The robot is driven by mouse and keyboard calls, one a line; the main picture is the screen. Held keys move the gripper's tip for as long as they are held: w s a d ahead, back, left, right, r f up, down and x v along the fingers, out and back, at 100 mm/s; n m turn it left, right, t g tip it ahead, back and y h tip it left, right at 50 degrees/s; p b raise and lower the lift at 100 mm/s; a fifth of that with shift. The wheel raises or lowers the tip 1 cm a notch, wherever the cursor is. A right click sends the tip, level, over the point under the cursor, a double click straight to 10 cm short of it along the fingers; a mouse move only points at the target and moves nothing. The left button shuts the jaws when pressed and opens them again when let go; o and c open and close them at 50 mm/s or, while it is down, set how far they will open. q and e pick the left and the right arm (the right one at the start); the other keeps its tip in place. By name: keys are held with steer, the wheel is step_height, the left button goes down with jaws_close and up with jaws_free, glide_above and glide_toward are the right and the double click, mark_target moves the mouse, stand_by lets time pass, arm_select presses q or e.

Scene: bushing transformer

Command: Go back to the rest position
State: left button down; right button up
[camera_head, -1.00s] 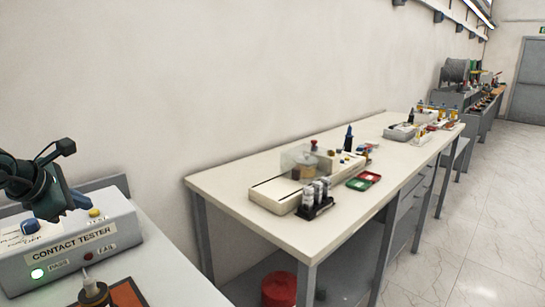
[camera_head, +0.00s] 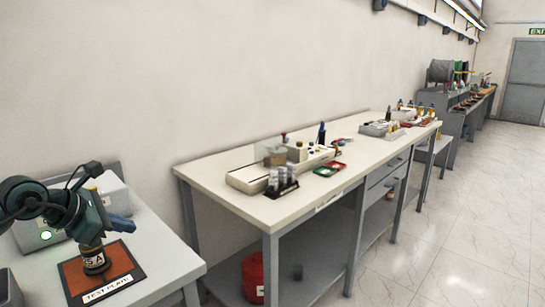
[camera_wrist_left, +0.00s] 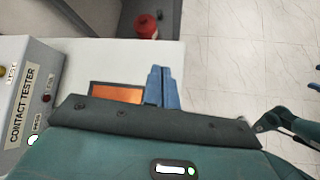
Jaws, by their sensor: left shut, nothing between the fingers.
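My left gripper (camera_head: 121,224) reaches in from the left in the head view, above the grey table beside the test plate. Its blue fingers are together with nothing between them, and they show shut in the left wrist view (camera_wrist_left: 161,88). A dark round part with a white label (camera_head: 94,261) stands upright on the orange test plate (camera_head: 122,263), just below my left wrist. In the wrist view, part of the orange plate (camera_wrist_left: 117,95) shows and the labelled part is hidden.
The contact tester (camera_head: 112,191) stands behind my left arm, partly covered, with a green light lit. A white workbench (camera_head: 300,190) with fixtures and small trays stands to the right, a red bin (camera_head: 253,275) under it. The tiled floor (camera_head: 470,220) is clear.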

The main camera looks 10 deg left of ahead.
arm_select(q)
steer(key=s+d+f+n+t+h+p, duration=0.1)
steer(key=s+d+f+n+h, duration=0.15)
steer(key=d+n, duration=0.35)
steer(key=s+d+f+n+t+h, duration=0.1)
steer(key=d+f+n+t+h, duration=0.2)
steer(key=d, duration=0.5)
steer(key=s+d+f+n+h+p, duration=0.1)
steer(key=s+d+f+n+h, duration=0.2)
steer(key=d+n, duration=0.35)
steer(key=s+f+n+g+y+p, duration=0.1)
steer(key=s+f+n+y, duration=0.3)
steer(key=n, duration=0.9)
steer(key=s+d+f+n+y, duration=0.1)
steer(key=s+f+n+y, duration=0.4)
steer(key=s+f+n, duration=0.6)
step_height(320, 180, down, 5)
steer(key=n, duration=0.3)
steer(key=shift+s+d+r+g+p, duration=0.2)
steer(key=shift+s+g+p, duration=0.1)
steer(key=shift+g+p, duration=0.1)
arm_select(e)
steer(key=shift+s+d+f+g+h, duration=0.1)
steer(key=shift+d+f+g+h, duration=0.25)
steer(key=shift+d+g+h, duration=0.25)
arm_select(q)
steer(key=shift+y, duration=0.25)
arm_select(e)
steer(key=shift+d, duration=0.1)
